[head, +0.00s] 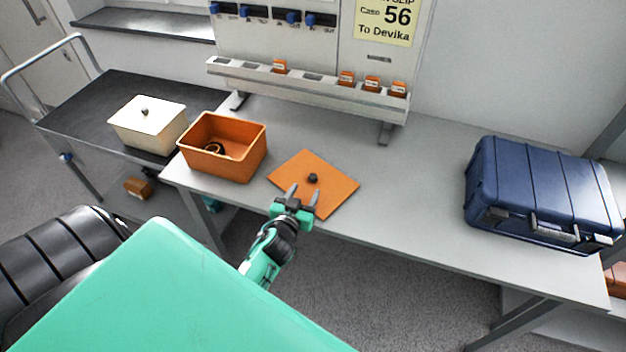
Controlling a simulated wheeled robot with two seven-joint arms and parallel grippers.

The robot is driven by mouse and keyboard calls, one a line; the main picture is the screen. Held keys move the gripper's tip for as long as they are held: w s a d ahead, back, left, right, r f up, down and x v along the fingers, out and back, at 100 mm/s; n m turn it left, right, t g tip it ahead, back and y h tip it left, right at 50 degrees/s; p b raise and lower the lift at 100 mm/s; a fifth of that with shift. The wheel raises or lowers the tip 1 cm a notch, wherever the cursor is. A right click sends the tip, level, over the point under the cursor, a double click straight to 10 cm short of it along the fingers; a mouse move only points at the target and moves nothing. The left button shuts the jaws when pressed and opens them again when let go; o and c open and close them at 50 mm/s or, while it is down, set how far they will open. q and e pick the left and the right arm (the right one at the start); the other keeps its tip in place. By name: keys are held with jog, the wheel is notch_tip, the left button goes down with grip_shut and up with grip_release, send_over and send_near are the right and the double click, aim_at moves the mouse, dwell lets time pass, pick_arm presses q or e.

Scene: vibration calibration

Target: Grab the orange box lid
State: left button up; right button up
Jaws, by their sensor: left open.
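The orange box lid (335,182) lies flat on the grey table, with a small dark knob (313,178) at its middle. The open orange box (245,166) stands on the table to its left, with a dark ring-shaped item (214,148) inside. My left gripper (303,193) is open at the near edge of the lid. Its two fingers point toward the knob, and nothing shows between them. Whether the fingers touch the lid cannot be told. My right gripper is not in view.
A closed blue case (530,190) stands on the table's right. A white lidded box (150,125) sits on a dark cart (85,95) at left. A panel with a slotted rail (310,83) stands behind. The table (420,190) is clear between lid and case.

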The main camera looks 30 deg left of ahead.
aim_at(312, 180)
pick_arm(q)
jog(key=shift+f+p+x, duration=0.15)
jog(key=shift+p+x, duration=0.15)
jog(key=shift+x, duration=1.2)
jog(key=shift+f+p+x, duration=0.2)
jog(key=shift+p+x, duration=0.05)
jog(key=shift+x, duration=1.25)
jog(key=shift+s+a, duration=0.1)
jog(key=shift+c, duration=0.2)
grip_shut()
